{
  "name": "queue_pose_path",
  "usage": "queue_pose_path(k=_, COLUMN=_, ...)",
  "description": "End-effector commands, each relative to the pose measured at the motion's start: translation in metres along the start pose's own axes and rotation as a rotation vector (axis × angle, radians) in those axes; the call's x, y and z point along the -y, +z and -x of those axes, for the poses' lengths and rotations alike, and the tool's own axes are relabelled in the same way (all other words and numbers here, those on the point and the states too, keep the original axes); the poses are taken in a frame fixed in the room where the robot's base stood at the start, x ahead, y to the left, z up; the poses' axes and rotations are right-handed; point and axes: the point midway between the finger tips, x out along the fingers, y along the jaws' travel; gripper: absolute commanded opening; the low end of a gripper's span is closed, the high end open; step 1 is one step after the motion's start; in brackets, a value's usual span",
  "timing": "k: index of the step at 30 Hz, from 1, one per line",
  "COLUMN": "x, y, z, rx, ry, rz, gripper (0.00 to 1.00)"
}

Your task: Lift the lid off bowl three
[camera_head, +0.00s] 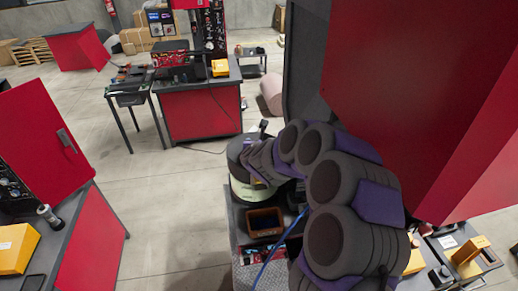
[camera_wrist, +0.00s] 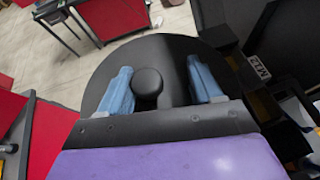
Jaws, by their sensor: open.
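A round black lid (camera_wrist: 165,50) with a knob (camera_wrist: 148,82) fills the middle of the wrist view. My gripper (camera_wrist: 162,86) is open above the lid, with a blue finger on each side of the knob. The knob is nearer the left finger, and I cannot tell if they touch. In the head view, a pale bowl (camera_head: 243,192) stands on a bench below my arm. The dark lid (camera_head: 234,150) lies on top of it. My gripper's fingers are hard to make out there. No number shows on the bowl.
A brown tray (camera_head: 265,222) sits in front of the bowl. A tall red cabinet (camera_head: 410,80) stands close on the right of my arm. A red workbench (camera_head: 200,112) and a small black table (camera_head: 130,95) stand farther back. Open floor (camera_head: 170,190) lies left.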

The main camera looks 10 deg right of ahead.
Motion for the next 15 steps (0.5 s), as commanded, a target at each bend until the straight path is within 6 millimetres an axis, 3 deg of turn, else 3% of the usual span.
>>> queue_pose_path(k=8, x=-0.003, y=-0.001, z=-0.001, rx=0.0, ry=-0.001, rz=0.002, gripper=0.62)
queue_pose_path(k=15, x=0.007, y=0.001, z=-0.003, rx=-0.001, ry=0.001, rz=-0.005, gripper=0.4)
